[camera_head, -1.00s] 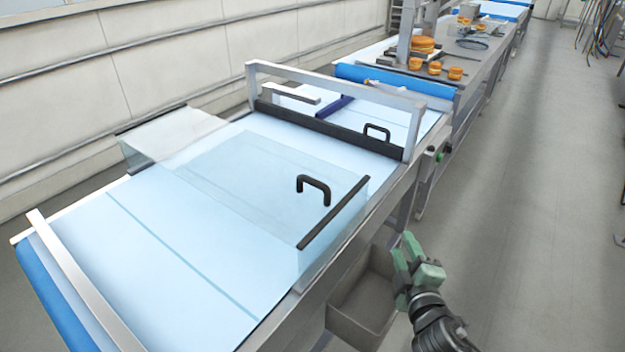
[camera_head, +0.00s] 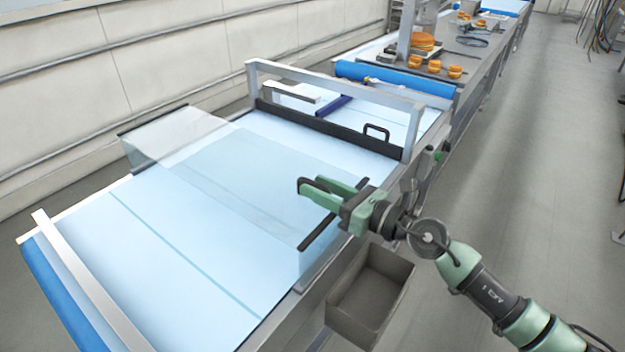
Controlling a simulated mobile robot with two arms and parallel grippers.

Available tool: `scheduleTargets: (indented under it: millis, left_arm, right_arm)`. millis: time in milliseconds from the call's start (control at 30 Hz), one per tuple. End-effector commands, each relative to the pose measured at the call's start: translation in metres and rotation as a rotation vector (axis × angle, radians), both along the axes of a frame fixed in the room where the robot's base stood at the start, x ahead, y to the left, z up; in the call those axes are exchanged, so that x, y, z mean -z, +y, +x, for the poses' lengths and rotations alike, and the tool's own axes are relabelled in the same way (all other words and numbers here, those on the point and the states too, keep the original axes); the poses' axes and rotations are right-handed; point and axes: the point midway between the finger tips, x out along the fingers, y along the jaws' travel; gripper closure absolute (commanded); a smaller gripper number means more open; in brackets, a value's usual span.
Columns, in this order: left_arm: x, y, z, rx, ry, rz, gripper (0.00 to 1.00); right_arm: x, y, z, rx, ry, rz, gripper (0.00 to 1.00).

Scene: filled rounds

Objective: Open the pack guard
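The pack guard (camera_head: 250,165) is a clear box-like cover lying level over the pale blue belt, with a dark strip (camera_head: 316,235) along its near right edge. Its black handle stands on top near that edge and is mostly hidden behind my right gripper (camera_head: 312,184). The green fingers of my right gripper are apart and reach in from the right at the handle. I cannot tell whether they touch it. My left gripper is not in view.
A grey bin (camera_head: 368,297) is below the conveyor's near side. Orange round items (camera_head: 424,41) stand on the far line.

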Motion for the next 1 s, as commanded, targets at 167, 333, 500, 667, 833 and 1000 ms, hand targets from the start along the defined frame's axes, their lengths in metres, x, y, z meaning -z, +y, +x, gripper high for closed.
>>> scheduleTargets:
  millis: [167,333,500,667,833,1000]
  left_arm:
    - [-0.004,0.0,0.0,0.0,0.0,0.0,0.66]
    - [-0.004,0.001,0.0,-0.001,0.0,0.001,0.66]
    - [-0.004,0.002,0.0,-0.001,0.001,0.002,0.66]
    - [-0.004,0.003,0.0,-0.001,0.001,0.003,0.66]
    - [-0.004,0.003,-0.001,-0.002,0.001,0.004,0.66]
    - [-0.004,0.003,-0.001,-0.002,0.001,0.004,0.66]
  right_arm:
    - [0.0,0.014,0.01,0.001,0.0,0.001,0.64]
    - [0.0,0.016,0.012,0.001,0.0,0.001,0.64]
    - [0.0,0.016,0.012,0.001,0.001,0.002,0.72]
    - [0.0,0.016,0.011,0.0,0.001,0.002,1.0]
    - [0.0,0.016,0.011,0.0,0.003,0.003,1.0]
    - [0.001,0.016,0.011,0.0,0.003,0.004,1.0]
